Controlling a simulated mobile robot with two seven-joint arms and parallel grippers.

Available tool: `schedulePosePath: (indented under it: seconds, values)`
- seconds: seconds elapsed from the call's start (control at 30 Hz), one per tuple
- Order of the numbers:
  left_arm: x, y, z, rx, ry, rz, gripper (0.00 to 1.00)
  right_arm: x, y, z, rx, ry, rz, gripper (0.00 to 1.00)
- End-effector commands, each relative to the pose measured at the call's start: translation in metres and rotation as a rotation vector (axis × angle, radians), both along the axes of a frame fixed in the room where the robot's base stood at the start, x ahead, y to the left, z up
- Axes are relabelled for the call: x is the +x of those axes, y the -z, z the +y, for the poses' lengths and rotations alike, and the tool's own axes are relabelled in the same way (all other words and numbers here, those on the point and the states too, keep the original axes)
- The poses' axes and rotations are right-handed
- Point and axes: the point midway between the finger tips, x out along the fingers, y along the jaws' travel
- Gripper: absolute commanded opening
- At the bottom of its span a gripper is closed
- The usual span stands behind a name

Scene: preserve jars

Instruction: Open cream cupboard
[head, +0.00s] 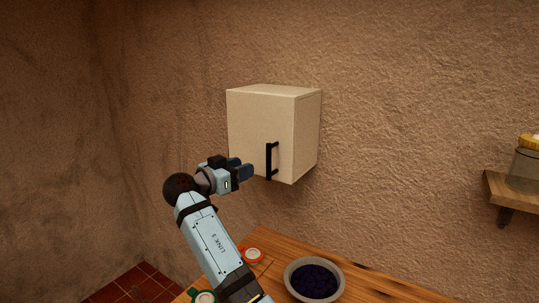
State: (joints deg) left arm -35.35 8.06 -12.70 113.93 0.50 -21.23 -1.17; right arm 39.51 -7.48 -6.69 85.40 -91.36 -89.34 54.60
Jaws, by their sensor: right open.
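The cream cupboard (262,112) is fixed to the wall in the middle of the head view, and its door looks shut. A black vertical bar handle (268,163) sits on the lower right part of its front. My right gripper (248,168) is open and empty, just left of the handle in the picture and in front of the cupboard's lower front. Its dark fingers point right towards the handle. I cannot tell how much depth lies between them, but they do not surround the bar. My left gripper is out of view.
A wooden table (375,288) lies below, with a bowl of dark berries (314,280), an orange-red lid (253,255) and a green-rimmed lid (204,297). A wall shelf (507,197) at right holds a yellow-topped glass jar (524,168). The wall around the cupboard is bare.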

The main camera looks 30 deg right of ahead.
Motion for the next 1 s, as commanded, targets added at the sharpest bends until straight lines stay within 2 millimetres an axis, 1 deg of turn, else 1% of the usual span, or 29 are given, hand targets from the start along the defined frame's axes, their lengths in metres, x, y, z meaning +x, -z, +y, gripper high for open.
schedulePosePath:
  seconds: [0.03,0.2,0.3,0.43,0.6,0.9,0.93,0.97,1.0]
  values:
    - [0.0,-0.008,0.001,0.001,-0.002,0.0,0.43,0.002,-0.004,-0.013,-0.001,0.003,0.003,0.42]
    - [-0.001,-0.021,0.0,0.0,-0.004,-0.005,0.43,0.007,-0.004,-0.049,-0.001,0.003,0.003,0.42]
    - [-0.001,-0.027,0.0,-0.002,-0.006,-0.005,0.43,0.011,-0.004,-0.067,-0.001,0.002,0.003,0.42]
    - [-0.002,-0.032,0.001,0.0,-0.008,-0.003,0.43,0.014,-0.003,-0.086,-0.001,0.001,0.003,0.42]
    - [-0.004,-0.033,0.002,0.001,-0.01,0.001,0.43,0.016,-0.001,-0.097,0.0,0.0,0.002,0.42]
    - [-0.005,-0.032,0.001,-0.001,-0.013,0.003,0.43,0.017,0.0,-0.099,0.0,0.0,0.001,0.42]
    - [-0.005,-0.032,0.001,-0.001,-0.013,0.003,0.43,0.017,0.0,-0.099,0.0,0.0,0.001,0.37]
    - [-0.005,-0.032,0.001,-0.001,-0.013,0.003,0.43,0.017,0.0,-0.099,0.0,0.0,0.001,0.3]
    - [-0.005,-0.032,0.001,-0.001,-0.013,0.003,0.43,0.017,0.0,-0.099,0.0,0.0,0.001,0.21]
